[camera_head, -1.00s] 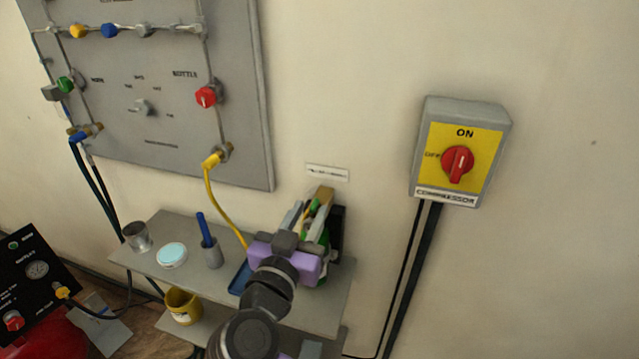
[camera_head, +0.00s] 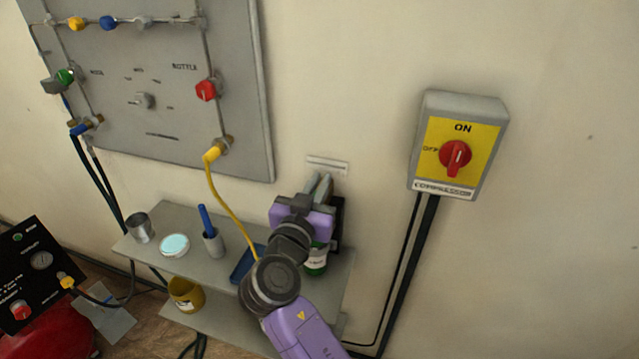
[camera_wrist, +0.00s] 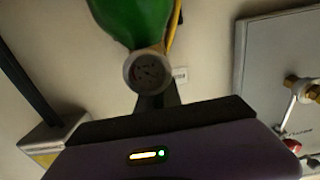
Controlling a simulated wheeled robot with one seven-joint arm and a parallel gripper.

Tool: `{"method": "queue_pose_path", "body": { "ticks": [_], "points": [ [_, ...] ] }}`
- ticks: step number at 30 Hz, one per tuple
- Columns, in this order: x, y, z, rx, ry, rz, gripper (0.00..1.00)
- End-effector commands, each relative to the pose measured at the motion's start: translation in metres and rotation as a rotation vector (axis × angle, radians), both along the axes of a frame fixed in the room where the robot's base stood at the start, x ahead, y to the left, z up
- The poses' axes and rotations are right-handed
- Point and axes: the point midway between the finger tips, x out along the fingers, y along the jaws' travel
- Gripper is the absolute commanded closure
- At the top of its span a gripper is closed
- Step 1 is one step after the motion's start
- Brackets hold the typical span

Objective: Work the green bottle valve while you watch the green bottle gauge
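The green bottle (camera_head: 317,262) stands at the right end of the grey shelf, mostly hidden behind my arm. In the wrist view the green bottle (camera_wrist: 133,18) hangs in from the top.
The shelf (camera_head: 210,267) also carries a metal cup (camera_head: 139,228), a pale blue-topped dish (camera_head: 174,245), a holder with a blue stick (camera_head: 206,222) and a blue tray (camera_head: 246,264). A yellow hose (camera_head: 225,202) runs down beside my arm. The compressor switch box (camera_head: 460,146) is at right.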

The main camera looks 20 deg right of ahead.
Motion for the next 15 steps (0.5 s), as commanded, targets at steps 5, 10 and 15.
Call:
{"method": "queue_pose_path", "body": {
  "ticks": [5, 10, 15],
  "points": [
    [-0.0002, 0.0001, 0.0001, 0.0, 0.0, 0.0, 1.0],
    [0.0003, -0.0003, -0.001, 0.0, 0.001, 0.03, 1.0],
    [0.0023, 0.0024, -0.0014, 0.0, 0.004, 0.167, 1.0]
  ]
}}
